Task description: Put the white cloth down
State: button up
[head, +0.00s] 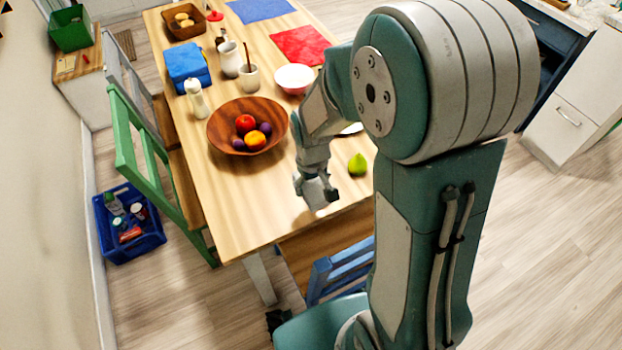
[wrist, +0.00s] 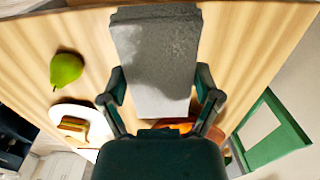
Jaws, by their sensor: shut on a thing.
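The white cloth (wrist: 155,62) shows in the wrist view as a flat grey-white folded block, with a shadow across part of it. My gripper (wrist: 161,88) is shut on it, with one finger at each side. In the head view my gripper (head: 316,192) is over the near end of the wooden table (head: 238,215), and only a small pale part of the cloth shows below it. I cannot tell whether the cloth touches the table top.
A green pear (head: 357,165) lies right of my gripper. A wooden fruit bowl (head: 220,135) stands behind it to the left. A white plate (wrist: 92,112) with food shows in the wrist view. A blue chair (head: 340,272) is at the near end. Bare table lies left of my gripper.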

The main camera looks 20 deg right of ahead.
jog(key=w+f, duration=0.2)
jog(key=w, duration=0.1)
jog(key=w+d, duration=0.1)
jog(key=w, duration=0.1)
jog(key=shift+d+f, duration=0.1)
jog(key=shift+f, duration=0.3)
jog(key=w+f, duration=0.2)
jog(key=w+d+f, duration=0.1)
jog(key=w+f, duration=0.1)
jog(key=f, duration=0.1)
jog(key=shift+w+f, duration=0.1)
jog(key=shift+w, duration=0.05)
jog(key=shift+f, duration=1.55)
jog(key=o, duration=1)
jog(key=shift+f, duration=0.1)
